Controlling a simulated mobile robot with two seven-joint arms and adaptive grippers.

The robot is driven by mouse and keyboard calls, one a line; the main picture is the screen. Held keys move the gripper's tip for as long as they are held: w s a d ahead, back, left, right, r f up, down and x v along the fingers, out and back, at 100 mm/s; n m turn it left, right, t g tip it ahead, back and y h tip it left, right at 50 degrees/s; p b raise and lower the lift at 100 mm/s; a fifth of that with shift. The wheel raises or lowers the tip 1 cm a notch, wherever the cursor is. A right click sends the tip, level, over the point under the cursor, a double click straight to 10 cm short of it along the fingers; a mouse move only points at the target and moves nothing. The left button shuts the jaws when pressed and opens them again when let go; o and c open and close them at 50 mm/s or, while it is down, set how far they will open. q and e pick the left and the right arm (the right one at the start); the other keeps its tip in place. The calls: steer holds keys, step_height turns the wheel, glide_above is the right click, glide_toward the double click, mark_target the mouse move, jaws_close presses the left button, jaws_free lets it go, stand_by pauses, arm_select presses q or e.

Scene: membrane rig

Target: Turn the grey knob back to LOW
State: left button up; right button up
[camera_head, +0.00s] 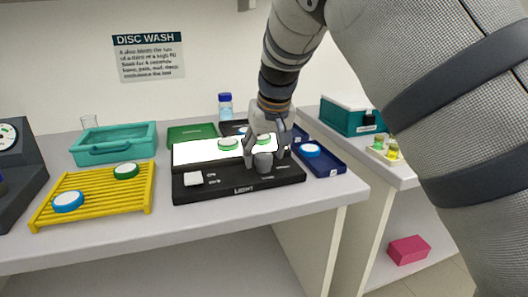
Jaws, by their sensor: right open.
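The grey knob (263,163) stands on the right part of the black front panel of the light box (240,190), which is marked LIGHT. My right gripper (266,156) reaches down from above at the knob, its fingers open and on either side of it. I cannot tell whether the fingers touch the knob. The knob's pointer and the LOW mark are too small or hidden to read. A white switch (193,179) sits at the panel's left. The box's white top (195,152) is brightly lit. My left gripper is not in view.
Green-rimmed discs (228,144) lie on the lit top. A blue tray (325,168) with a blue-rimmed disc (310,150) is close on the right. A yellow rack (95,204) and a teal tub (113,145) stand left. My right arm hides part of the right side.

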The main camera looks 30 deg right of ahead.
steer(key=c, duration=1.1)
steer(key=shift+c, duration=0.2)
